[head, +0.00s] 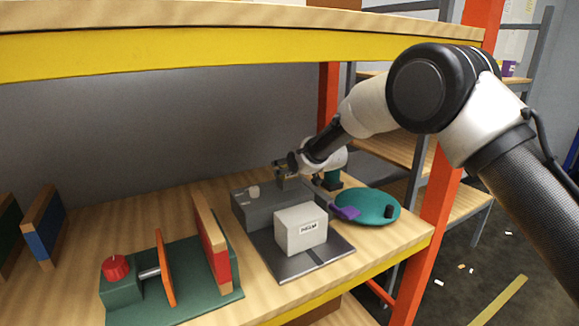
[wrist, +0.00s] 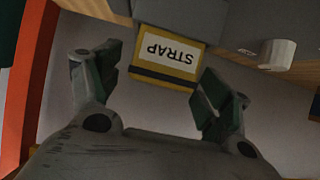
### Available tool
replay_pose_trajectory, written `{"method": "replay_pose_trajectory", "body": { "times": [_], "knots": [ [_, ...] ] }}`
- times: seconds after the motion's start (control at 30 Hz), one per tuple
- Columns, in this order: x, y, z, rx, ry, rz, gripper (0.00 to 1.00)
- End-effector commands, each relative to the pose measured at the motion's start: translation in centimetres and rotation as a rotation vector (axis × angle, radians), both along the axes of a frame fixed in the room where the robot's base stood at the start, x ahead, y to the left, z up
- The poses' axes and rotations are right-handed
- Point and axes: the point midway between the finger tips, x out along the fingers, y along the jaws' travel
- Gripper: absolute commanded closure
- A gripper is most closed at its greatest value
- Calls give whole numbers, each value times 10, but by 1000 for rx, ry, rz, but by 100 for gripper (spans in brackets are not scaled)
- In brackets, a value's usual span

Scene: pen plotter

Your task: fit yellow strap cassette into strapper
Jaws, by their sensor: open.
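The yellow strap cassette (wrist: 167,62) has a white STRAP label, upside down in the wrist view, and a dark band. Its one end meets the grey strapper (wrist: 188,18); how deep it sits there I cannot tell. In the head view the strapper (head: 268,214) stands on the shelf, and a small bit of yellow shows at my gripper (head: 285,168). In the wrist view my gripper (wrist: 164,78) is open, its two fingers on either side of the cassette's free end, with visible gaps. I see no grip on it.
A white labelled box (head: 300,230) sits on the strapper's dark plate. A teal round tray (head: 375,205) with a purple piece (head: 346,212) is at right. A green fixture (head: 190,280) is front left. The upper shelf (head: 200,55) hangs overhead; an orange post (head: 435,200) stands right.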

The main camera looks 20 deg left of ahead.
Motion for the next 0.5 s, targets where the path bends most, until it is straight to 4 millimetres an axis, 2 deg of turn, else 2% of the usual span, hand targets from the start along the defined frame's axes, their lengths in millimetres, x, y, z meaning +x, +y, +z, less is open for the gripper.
{"method": "replay_pose_trajectory", "body": {
  "times": [0.23,0.5],
  "knots": [
    [-8,-10,9,1,-1,0,22],
    [-42,-49,37,1,-1,0,22]
  ]
}}
